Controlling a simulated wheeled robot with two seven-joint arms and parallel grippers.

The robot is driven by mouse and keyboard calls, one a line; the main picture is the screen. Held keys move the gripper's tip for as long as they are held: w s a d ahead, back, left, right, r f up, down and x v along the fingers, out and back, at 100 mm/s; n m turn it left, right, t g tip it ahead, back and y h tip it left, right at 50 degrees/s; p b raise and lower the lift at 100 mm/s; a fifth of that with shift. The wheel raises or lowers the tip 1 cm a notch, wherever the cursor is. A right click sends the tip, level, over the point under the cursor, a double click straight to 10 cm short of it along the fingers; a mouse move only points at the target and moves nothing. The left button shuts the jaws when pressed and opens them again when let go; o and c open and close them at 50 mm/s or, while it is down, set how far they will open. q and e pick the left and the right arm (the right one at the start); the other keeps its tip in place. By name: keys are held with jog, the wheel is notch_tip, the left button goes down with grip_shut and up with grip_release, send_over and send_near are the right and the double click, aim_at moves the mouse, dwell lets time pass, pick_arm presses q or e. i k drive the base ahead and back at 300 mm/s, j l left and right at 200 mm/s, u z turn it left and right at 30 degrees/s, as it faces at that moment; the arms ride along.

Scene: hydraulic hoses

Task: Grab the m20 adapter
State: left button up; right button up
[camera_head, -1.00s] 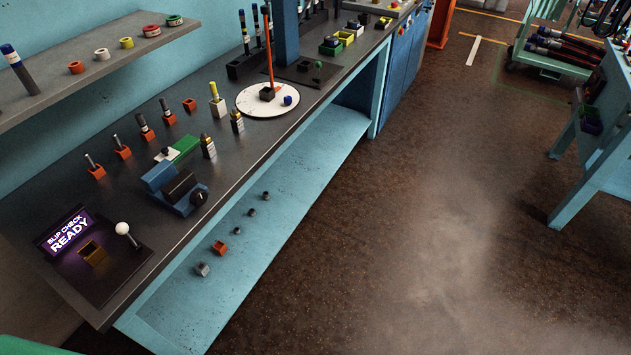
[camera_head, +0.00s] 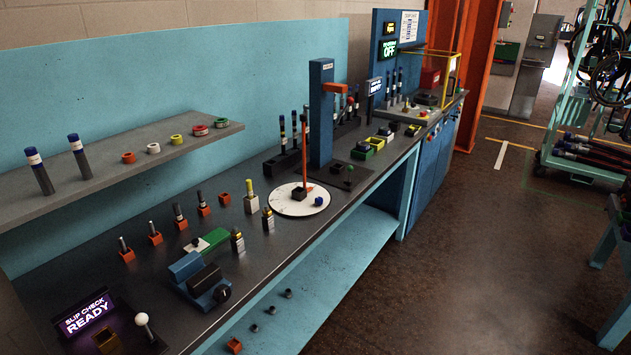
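No label reading M20 can be made out, so I cannot tell which part is the m20 adapter. A row of small orange holders (camera_head: 156,239) on the dark workbench carries upright metal pins or fittings (camera_head: 178,211); one orange holder (camera_head: 224,199) looks empty. Three pale or dark blocks nearby hold upright fittings: a yellow-topped one (camera_head: 250,197), one with a gold band (camera_head: 237,240) and another (camera_head: 267,219). Neither of my grippers is in view.
A blue clamp device (camera_head: 201,280) and a slip check panel (camera_head: 86,317) stand on the near bench. A round white dial (camera_head: 299,199) lies farther along. A wall shelf (camera_head: 95,180) holds coloured rings. The brown floor (camera_head: 440,260) to the right is clear.

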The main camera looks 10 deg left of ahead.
aim_at(267, 222)
jog(key=i+u, duration=0.35)
jog(key=i+l+u, duration=0.1)
jog(key=i+u, duration=0.25)
